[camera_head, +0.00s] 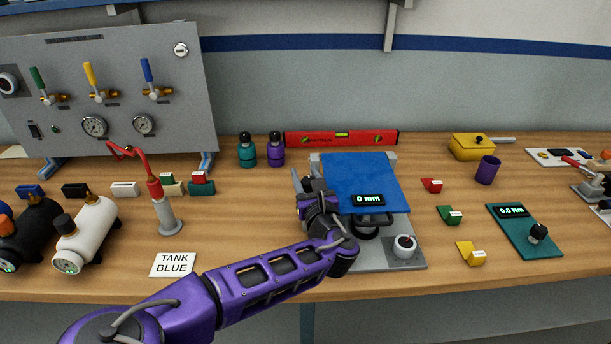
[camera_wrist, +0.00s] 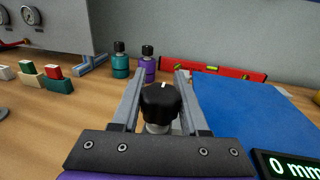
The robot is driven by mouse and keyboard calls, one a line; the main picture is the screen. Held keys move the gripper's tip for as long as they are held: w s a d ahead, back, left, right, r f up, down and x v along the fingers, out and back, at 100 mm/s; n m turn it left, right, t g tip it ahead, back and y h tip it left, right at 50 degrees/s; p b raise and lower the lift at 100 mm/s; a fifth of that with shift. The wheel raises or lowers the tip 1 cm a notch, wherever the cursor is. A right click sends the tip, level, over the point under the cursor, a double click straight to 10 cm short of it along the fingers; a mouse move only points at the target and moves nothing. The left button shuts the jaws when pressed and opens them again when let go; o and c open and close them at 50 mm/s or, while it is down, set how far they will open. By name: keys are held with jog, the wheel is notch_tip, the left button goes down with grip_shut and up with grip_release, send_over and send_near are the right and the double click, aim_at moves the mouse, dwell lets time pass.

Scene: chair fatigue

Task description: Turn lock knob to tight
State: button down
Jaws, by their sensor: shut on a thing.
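The lock knob (camera_wrist: 160,101) is black with a lobed rim and a white mark on its top, pointing away from me in the wrist view. It sits on a light metal stem, between the two grey fingers of my gripper (camera_wrist: 158,84). The fingers are shut on it, one on each side. The plate's display (camera_head: 368,199) reads 0 mm.
A grey gauge knob (camera_head: 404,246) stands on the fixture base at front right. Red, green and yellow blocks (camera_head: 449,215) lie to the right, beside a teal torque board (camera_head: 524,231). Teal and purple bottles (camera_head: 276,149) and a red level (camera_head: 341,139) stand behind.

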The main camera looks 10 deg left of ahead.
jog(key=shift+h, duration=0.3)
jog(key=m+h, duration=0.1)
jog(key=m+t+h+b, duration=0.1)
jog(key=shift+w+d+f+h, duration=0.1)
jog(key=shift+d+f+h, duration=0.05)
jog(key=shift+h, duration=0.15)
jog(key=m+h+b, duration=0.1)
jog(key=h, duration=0.1)
jog(key=d+m+h+b, duration=0.1)
jog(key=m+h, duration=0.1)
jog(key=h, duration=0.1)
jog(key=shift+m+t, duration=0.3)
jog(key=shift+s+d+m+g+h+p, duration=0.35)
jog(key=shift+s+d+m+g+h, duration=0.2)
jog(key=shift+m+g+h, duration=2.45)
jog(key=shift+s+d+m+g+h+p, duration=0.45)
jog(key=shift+d+m+g+h, duration=0.1)
jog(key=shift+m+g+h, duration=2.45)
jog(key=shift+s+d+m+g+h+p, duration=0.3)
jog(key=shift+s+d+m+g+h, duration=0.25)
jog(key=shift+m+g+h, duration=2.45)
jog(key=shift+g+y, duration=0.3)
jog(key=shift+c, duration=2.1)
grip_release()
